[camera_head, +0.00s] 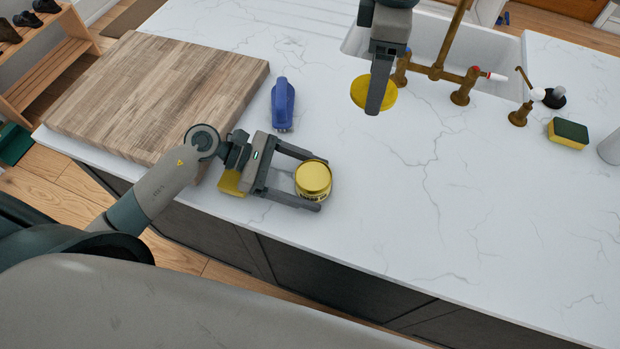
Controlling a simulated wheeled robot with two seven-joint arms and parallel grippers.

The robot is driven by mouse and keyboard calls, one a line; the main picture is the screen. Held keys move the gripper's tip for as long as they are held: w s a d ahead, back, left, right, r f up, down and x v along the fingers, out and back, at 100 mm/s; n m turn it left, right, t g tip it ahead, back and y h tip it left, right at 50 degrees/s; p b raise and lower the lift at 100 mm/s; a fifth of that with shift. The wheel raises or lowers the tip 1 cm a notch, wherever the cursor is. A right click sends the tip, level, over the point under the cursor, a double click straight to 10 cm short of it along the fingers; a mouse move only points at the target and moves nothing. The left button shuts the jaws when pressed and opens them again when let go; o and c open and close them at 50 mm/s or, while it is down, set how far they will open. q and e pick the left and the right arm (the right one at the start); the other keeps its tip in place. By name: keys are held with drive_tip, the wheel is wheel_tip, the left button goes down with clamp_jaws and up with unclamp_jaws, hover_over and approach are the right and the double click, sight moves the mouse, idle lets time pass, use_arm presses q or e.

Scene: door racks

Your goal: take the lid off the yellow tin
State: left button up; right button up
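The yellow tin (313,181) stands upright on the white counter near its front edge, with dark lettering on its side and a round golden top face. My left gripper (322,185) reaches in from the left, with one finger on each side of the tin, and appears shut on it. A flat yellow disc, which looks like the lid (360,92), is up and right of the tin, apart from it. My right gripper (378,95) comes down from the top with the disc at its fingers. One finger shows in front of the disc; the other is hidden.
A wooden board (160,90) lies at the left. A blue object (283,104) stands beside it. A yellow block (232,183) is partly under my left wrist. The sink (430,45), brass tap (440,72) and a sponge (568,133) are at the back right.

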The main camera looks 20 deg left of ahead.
drive_tip(key=shift+r, duration=0.1)
use_arm(q)
drive_tip(key=shift+r, duration=0.2)
use_arm(e)
drive_tip(key=shift+r, duration=0.15)
use_arm(q)
drive_tip(key=shift+a+f, duration=0.1)
drive_tip(key=shift+a, duration=0.15)
use_arm(e)
drive_tip(key=shift+f, duration=0.25)
use_arm(q)
drive_tip(key=shift+s+a, duration=0.1)
drive_tip(key=shift+a, duration=0.25)
use_arm(e)
drive_tip(key=shift+f, duration=0.2)
use_arm(q)
drive_tip(key=b+v, duration=0.4)
drive_tip(key=v, duration=0.5)
drive_tip(key=shift+s+a, duration=0.1)
drive_tip(key=shift+a, duration=0.1)
drive_tip(key=shift+s+a+r+b, duration=0.1)
drive_tip(key=shift+a+r+b, duration=0.25)
drive_tip(key=shift+a+r, duration=0.25)
use_arm(e)
drive_tip(key=shift+f, duration=2.1)
use_arm(q)
drive_tip(key=shift+f, duration=0.1)
